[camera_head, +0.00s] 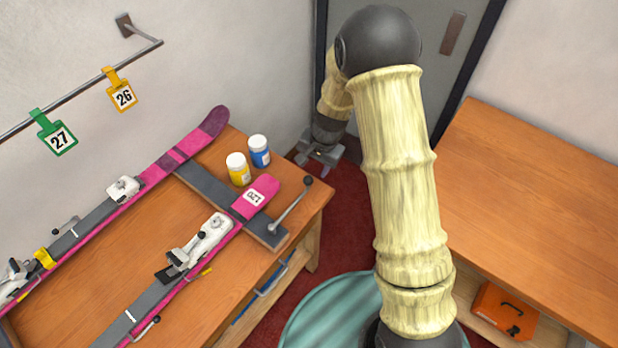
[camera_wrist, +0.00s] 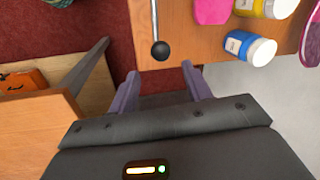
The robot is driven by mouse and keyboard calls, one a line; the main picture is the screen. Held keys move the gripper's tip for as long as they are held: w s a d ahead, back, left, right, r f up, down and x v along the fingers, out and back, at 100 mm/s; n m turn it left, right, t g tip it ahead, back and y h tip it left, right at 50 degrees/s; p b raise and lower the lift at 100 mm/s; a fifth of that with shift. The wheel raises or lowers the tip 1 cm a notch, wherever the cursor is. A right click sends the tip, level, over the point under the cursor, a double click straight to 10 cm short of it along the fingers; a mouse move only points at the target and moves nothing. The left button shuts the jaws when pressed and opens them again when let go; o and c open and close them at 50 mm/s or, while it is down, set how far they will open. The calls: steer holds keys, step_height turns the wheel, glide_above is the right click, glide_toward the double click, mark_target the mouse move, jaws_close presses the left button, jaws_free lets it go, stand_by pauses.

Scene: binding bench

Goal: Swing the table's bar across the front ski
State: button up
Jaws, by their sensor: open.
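The front ski (camera_head: 180,285) is pink and grey with a white binding and lies on the wooden table (camera_head: 70,312). Its pink tip (camera_head: 255,197) carries a "120" label and rests on a dark crosspiece. A metal bar (camera_head: 288,207) with a black ball knob (camera_head: 308,181) joins the crosspiece's right end and points away beside the ski tip, not across it. My gripper (camera_head: 313,166) is open and empty near the knob, beyond the table's right end. In the wrist view, the knob (camera_wrist: 160,50) lies just ahead of the spread fingers (camera_wrist: 163,82), apart from them.
A yellow-labelled jar (camera_head: 238,169) and a blue-labelled jar (camera_head: 259,151) stand by the ski tip. A second ski (camera_head: 155,172) lies along the wall. A rail with tags hangs above. Another wooden bench (camera_head: 540,180) stands at right, with an orange case (camera_head: 503,312) below.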

mark_target(309, 177)
steer(key=f, duration=0.2)
steer(key=a+f+p, duration=0.1)
steer(key=f, duration=0.5)
steer(key=shift+w+a+f, duration=0.15)
steer(key=shift+w+a, duration=0.1)
steer(key=shift+a, duration=0.1)
jaws_close()
